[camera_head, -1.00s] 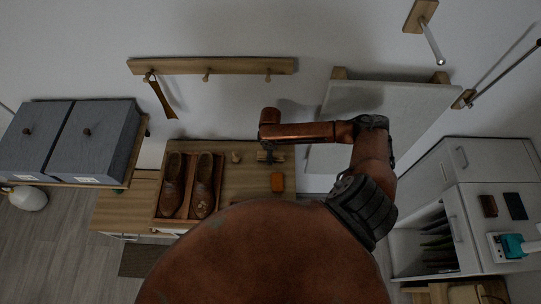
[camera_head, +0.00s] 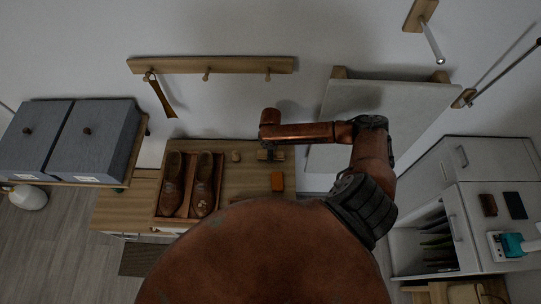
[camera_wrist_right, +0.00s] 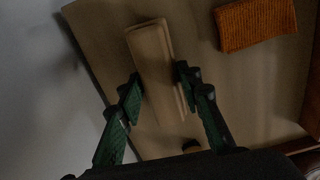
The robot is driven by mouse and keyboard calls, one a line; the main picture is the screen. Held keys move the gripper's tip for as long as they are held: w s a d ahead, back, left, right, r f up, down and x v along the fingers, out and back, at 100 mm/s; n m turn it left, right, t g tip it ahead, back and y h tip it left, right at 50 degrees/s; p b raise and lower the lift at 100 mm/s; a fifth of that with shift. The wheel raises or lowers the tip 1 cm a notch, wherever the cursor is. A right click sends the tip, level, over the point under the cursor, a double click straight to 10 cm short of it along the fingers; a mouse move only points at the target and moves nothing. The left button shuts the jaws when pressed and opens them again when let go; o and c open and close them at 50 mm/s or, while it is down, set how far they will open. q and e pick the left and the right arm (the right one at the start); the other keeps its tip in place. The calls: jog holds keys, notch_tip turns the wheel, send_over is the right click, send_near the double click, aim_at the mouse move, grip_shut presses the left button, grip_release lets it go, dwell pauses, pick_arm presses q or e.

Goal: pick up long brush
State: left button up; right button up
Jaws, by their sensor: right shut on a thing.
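The long brush shows as a pale wooden block (camera_head: 276,156) on the wooden bench top, partly under my right arm in the head view. In the right wrist view the brush (camera_wrist_right: 153,62) runs lengthwise between the fingers. My right gripper (camera_wrist_right: 158,88) is shut on it, one finger along each long side. The brush's underside is hidden, so I cannot tell whether it still touches the surface. In the head view my arm covers most of the right gripper. My left gripper is not in view.
A tray (camera_head: 161,206) with brown shoes (camera_head: 203,185) is further left. A peg rail with a hanging shoehorn (camera_head: 160,96) is on the wall behind.

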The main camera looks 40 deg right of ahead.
jog(key=shift+r, duration=0.1)
jog(key=shift+c, duration=0.2)
jog(key=shift+r, duration=0.3)
notch_tip(320, 180, up, 2)
jog(key=shift+r, duration=0.2)
pick_arm(q)
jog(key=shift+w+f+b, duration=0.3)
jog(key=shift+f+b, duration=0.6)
jog(key=shift+b, duration=0.05)
pick_arm(e)
jog(key=s+a+r, duration=0.6)
jog(key=s+r, duration=0.4)
jog(key=s, duration=0.2)
jog(key=shift+s, duration=0.4)
